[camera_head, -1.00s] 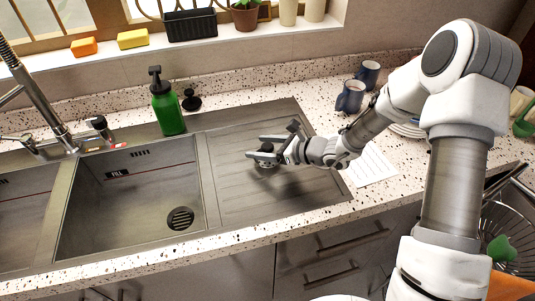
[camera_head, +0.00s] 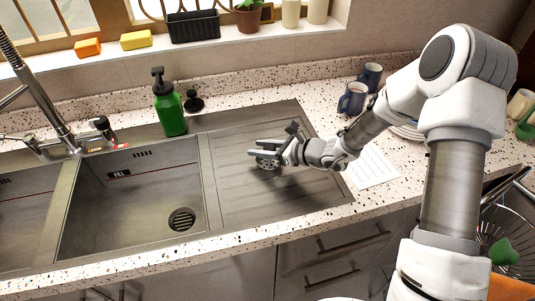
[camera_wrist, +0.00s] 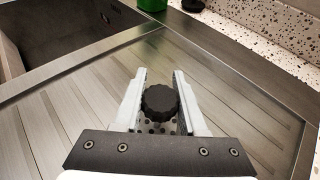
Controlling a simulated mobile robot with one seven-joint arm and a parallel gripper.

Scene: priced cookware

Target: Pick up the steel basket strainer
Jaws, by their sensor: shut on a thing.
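The steel basket strainer (camera_wrist: 157,128) has a black ribbed knob (camera_wrist: 159,101) on top and a perforated metal body. In the wrist view it sits between the two pale fingers of my gripper (camera_wrist: 159,90), which is shut on it. In the head view my gripper (camera_head: 266,150) is over the ribbed drainboard of the sink, with the strainer (camera_head: 268,163) showing just under the fingers. The fingers hide part of the strainer. I cannot tell whether its underside touches the drainboard.
The sink basin (camera_head: 135,195) is left of the drainboard (camera_head: 235,195). A green soap bottle (camera_head: 170,112) and a black knobbed item (camera_head: 194,102) stand behind. Blue mugs (camera_head: 352,98) and a white sheet (camera_head: 373,166) are to the right. The drainboard around my gripper is clear.

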